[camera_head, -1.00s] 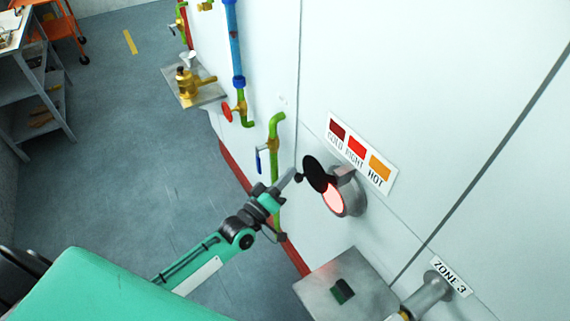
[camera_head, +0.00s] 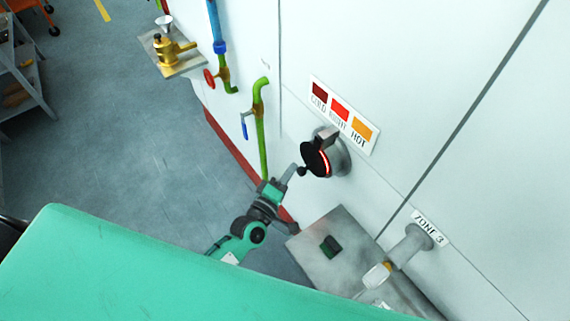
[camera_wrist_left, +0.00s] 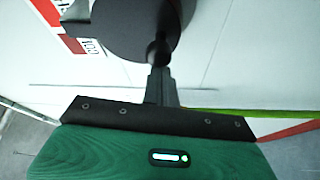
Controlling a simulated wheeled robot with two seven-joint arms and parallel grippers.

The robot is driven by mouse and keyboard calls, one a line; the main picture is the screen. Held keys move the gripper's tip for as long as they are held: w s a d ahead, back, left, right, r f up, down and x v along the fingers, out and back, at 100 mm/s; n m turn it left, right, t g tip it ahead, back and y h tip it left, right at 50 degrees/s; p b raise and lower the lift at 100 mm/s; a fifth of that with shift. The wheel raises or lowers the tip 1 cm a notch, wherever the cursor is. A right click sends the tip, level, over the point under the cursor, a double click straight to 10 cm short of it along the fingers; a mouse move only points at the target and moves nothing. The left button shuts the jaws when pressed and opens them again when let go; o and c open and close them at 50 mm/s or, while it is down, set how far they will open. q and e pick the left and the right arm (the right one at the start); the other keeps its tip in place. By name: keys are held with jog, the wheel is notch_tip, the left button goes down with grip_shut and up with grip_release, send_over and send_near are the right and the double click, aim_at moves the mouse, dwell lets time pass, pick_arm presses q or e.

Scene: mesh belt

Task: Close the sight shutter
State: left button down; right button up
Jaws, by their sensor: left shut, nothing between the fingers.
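The sight shutter is a round dark disc (camera_head: 314,159) on the grey sight port (camera_head: 341,158) in the white wall. It lies over most of the glowing opening, and a thin red crescent shows along its right side. The shutter's small black knob (camera_head: 302,171) sticks out at its lower left. My left gripper (camera_head: 292,172) is shut and empty, with its tips at the knob. In the left wrist view the shut fingers (camera_wrist_left: 161,86) meet the knob (camera_wrist_left: 158,53), seemingly touching it, below the dark shutter (camera_wrist_left: 130,25). My right gripper does not show.
A colour sign (camera_head: 342,114) is above the port. A grey metal shelf (camera_head: 335,243) and a pipe fitting (camera_head: 414,244) stick out at lower right. A green pipe (camera_head: 260,130) with a blue lever (camera_head: 244,126) runs left of the port.

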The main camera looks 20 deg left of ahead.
pick_arm(q)
jog(key=shift+s+d, duration=0.35)
jog(key=shift+d, duration=0.15)
jog(key=shift+f, duration=0.1)
jog(key=shift+w, duration=0.1)
